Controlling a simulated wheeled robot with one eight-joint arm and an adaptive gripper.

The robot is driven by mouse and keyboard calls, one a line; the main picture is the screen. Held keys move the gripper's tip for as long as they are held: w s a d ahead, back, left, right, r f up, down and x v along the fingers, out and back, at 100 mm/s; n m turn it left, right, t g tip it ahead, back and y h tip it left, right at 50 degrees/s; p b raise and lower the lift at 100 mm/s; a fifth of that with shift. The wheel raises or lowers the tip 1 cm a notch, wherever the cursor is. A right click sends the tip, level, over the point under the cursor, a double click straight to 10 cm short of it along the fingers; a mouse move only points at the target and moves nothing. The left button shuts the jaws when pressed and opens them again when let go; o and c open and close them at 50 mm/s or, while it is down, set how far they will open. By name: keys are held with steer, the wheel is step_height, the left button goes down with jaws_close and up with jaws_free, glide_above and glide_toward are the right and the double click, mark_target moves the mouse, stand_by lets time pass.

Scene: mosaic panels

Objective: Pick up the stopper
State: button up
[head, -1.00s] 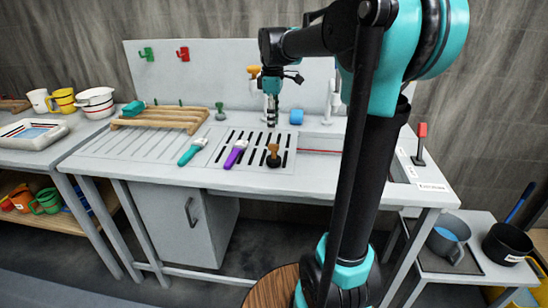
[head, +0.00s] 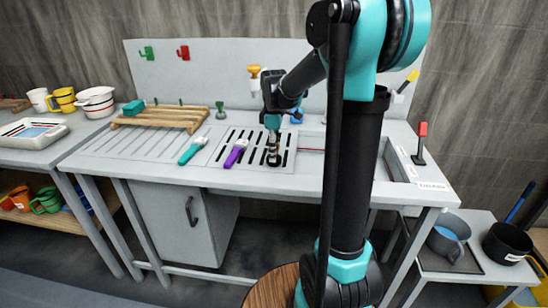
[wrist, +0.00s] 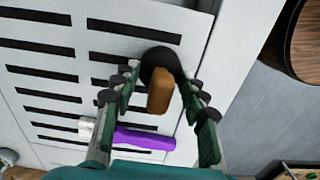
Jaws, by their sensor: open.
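The stopper has a black round base and a brown handle, seen in the wrist view (wrist: 160,92). It stands on the slotted drain plate (head: 225,155). In the head view only its dark base (head: 273,162) shows clearly below my gripper (head: 273,148); its handle is mostly hidden. In the wrist view, my gripper (wrist: 160,78) is open, with its fingers on either side of the handle. I cannot tell whether a finger touches it.
A purple-handled brush (head: 236,153) lies close left of the stopper, and a teal-handled one (head: 193,151) lies farther left. A wooden rack (head: 160,117) stands at the back left. A red-topped lever (head: 420,142) stands at the right.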

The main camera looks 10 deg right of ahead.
steer(key=shift+c, duration=0.6)
jaws_close()
step_height(320, 180, up, 20)
stand_by(0.4)
